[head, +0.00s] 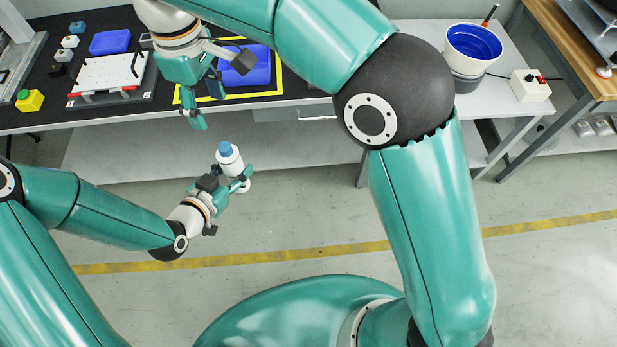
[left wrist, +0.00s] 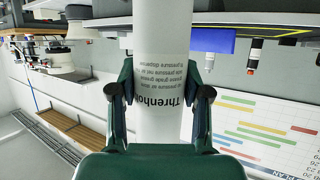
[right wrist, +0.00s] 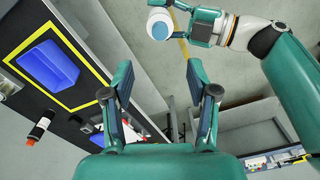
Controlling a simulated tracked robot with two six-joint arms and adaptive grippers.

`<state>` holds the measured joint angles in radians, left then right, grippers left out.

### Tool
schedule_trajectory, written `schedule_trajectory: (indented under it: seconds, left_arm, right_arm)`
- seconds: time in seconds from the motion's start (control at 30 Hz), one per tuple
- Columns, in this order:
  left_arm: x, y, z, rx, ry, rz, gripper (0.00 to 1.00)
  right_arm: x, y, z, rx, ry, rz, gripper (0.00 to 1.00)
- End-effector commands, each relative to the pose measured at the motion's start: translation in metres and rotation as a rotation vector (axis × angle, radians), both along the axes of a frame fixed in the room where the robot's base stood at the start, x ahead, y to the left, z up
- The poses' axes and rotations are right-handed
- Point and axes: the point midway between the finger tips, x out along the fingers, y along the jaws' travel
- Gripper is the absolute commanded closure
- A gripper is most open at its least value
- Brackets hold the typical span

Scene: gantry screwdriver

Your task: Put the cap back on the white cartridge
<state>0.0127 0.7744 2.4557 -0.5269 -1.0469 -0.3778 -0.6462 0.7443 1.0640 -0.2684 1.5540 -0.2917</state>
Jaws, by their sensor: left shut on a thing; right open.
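The white cartridge (head: 232,165) is held upright and slightly tilted by my left gripper (head: 239,185), in front of the bench. My right gripper (head: 204,106) is open and empty, above and left of the cap.
A white bucket with blue inside (head: 472,46) stands right. The floor before the bench is clear.

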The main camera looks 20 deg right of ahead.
Motion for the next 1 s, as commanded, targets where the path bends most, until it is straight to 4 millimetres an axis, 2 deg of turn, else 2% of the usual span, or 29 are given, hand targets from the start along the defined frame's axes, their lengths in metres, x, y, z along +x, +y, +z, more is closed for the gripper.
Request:
schedule_trajectory:
  seconds: [0.17, 0.27, 0.47, 0.57, 0.6, 0.8, 0.9, 1.0]
  left_arm:
    - [0.0, 0.0, 0.001, -0.001, -0.003, 0.001, 1.0]
    - [0.0, 0.0, 0.001, -0.001, -0.003, 0.001, 1.0]
    - [0.0, 0.0, 0.001, 0.0, -0.002, 0.001, 1.0]
    - [0.0, 0.0, 0.001, 0.0, -0.002, 0.001, 1.0]
    - [0.0, 0.0, 0.001, -0.001, -0.003, 0.001, 1.0]
    - [0.0, 0.0, 0.001, -0.001, -0.003, 0.001, 1.0]
    - [0.0, 0.0, 0.001, -0.001, -0.003, 0.001, 1.0]
    - [0.0, 0.0, 0.001, -0.001, -0.003, 0.001, 1.0]
  right_arm:
    - [-0.003, -0.008, -0.024, 0.043, 0.053, -0.056, 0.41]
    - [-0.009, -0.016, -0.048, 0.095, 0.11, -0.129, 0.41]
    - [-0.034, -0.037, -0.11, 0.225, 0.258, -0.38, 0.41]
    - [-0.044, -0.052, -0.155, 0.266, 0.303, -0.534, 0.41]
    - [-0.046, -0.059, -0.178, 0.272, 0.306, -0.586, 0.41]
    - [-0.065, -0.098, -0.278, 0.281, 0.265, -0.78, 0.41]
    - [-0.084, -0.117, -0.319, 0.285, 0.24, -0.866, 0.41]
    - [-0.108, -0.134, -0.352, 0.29, 0.217, -0.944, 0.41]
